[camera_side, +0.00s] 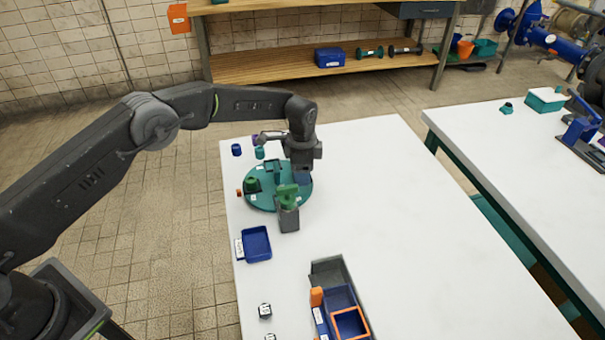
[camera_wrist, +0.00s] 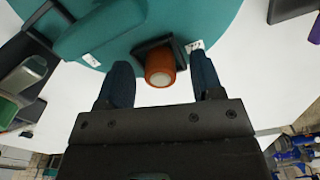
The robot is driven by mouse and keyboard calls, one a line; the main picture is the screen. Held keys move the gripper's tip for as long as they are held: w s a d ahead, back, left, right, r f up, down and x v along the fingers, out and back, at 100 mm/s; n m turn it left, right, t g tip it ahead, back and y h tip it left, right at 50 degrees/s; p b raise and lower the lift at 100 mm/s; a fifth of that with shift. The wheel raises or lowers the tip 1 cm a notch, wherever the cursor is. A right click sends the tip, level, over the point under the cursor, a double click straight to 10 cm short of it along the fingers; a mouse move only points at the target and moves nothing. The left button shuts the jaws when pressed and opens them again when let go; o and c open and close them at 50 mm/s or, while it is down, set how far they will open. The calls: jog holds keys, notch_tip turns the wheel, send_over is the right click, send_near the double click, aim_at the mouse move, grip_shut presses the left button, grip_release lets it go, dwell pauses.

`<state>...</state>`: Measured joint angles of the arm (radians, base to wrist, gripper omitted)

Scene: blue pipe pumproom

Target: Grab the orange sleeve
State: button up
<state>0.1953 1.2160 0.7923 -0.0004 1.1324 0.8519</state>
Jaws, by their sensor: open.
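The orange sleeve (camera_wrist: 160,68) shows in the wrist view as a short orange cylinder with a pale end, seated at a dark holder (camera_wrist: 155,48) by the rim of the teal turntable (camera_wrist: 115,40). My gripper (camera_wrist: 158,72) is open, with one blue finger on each side of the sleeve and a visible gap on both sides. In the side view my gripper (camera_side: 302,178) is low over the right part of the turntable (camera_side: 262,201); the sleeve at my fingers cannot be made out there.
A grey holder with a green piece (camera_side: 288,212) stands close in front of the turntable. A blue tray (camera_side: 256,244) and a grey bin with blue and orange boxes (camera_side: 340,300) stand nearer the front. The table's right part is clear.

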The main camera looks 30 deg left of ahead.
jog(key=shift+c, duration=0.3)
jog(key=c, duration=0.9)
jog(key=shift+c, duration=0.3)
jog(key=shift+r, duration=0.15)
